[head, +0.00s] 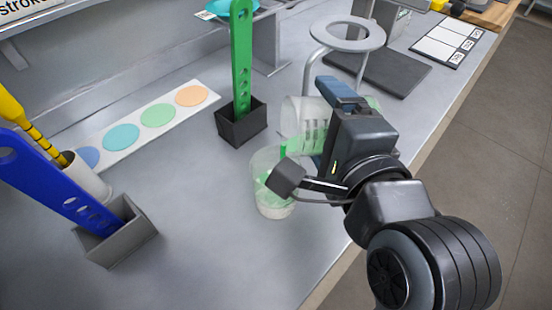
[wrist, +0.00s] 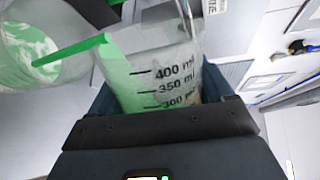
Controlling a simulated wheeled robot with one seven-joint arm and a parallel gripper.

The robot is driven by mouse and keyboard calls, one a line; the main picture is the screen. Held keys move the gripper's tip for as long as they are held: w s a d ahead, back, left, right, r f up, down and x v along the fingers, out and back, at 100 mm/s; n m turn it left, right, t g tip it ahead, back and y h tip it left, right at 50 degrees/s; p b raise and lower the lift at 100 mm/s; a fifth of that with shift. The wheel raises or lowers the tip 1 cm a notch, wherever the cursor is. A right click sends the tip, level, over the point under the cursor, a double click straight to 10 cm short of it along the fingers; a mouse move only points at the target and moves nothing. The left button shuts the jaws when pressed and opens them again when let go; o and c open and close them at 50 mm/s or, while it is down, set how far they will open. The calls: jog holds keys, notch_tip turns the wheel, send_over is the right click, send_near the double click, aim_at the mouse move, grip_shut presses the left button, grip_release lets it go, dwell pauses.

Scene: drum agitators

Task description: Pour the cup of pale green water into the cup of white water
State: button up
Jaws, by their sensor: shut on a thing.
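My gripper (head: 338,105) is shut on a clear graduated cup (head: 297,118) and holds it tipped over on its side, its mouth to the lower left. Pale green water lies along its lower side in the wrist view (wrist: 128,72). A green stream (wrist: 78,49) runs from its lip into a second clear cup. This receiving cup (head: 264,165) stands upright on the bench below, and it also shows in the wrist view (wrist: 28,22). White and green patches of liquid show inside it. My wrist hides part of this cup in the head view.
A green paddle (head: 241,60) stands in a black holder (head: 241,128) close behind the cups. A blue paddle (head: 60,185) in a grey holder (head: 125,240) is at left. A ring stand (head: 347,33) is behind my gripper. The front middle bench is clear.

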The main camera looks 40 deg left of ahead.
jog(key=shift+s+a+r+n+p, duration=0.1)
jog(key=shift+r+n+p, duration=0.2)
jog(key=shift+n+p, duration=0.25)
dwell(0.6)
jog(key=shift+s+f+n, duration=0.1)
jog(key=shift+f+n, duration=0.05)
jog(key=shift+n, duration=0.1)
dwell(0.4)
jog(key=shift+w+d+f+m+b, duration=0.2)
jog(key=shift+f+m+b, duration=0.1)
jog(key=shift+m+b, duration=0.3)
jog(key=shift+w+d+f+m+b, duration=0.15)
jog(key=shift+f+m+b, duration=0.1)
jog(key=shift+m+b, duration=0.3)
jog(key=shift+w+d+f+m+y+b, duration=0.25)
jog(key=shift+w+m+b, duration=0.2)
jog(key=shift+b, duration=0.3)
jog(key=shift+r+p, duration=0.25)
jog(key=shift+p, duration=0.05)
jog(key=shift+r+m+g+p, duration=0.15)
jog(key=shift+m+g+p, duration=0.2)
jog(key=shift+p, duration=0.2)
jog(key=shift+m+p, duration=0.25)
jog(key=shift+p, duration=0.1)
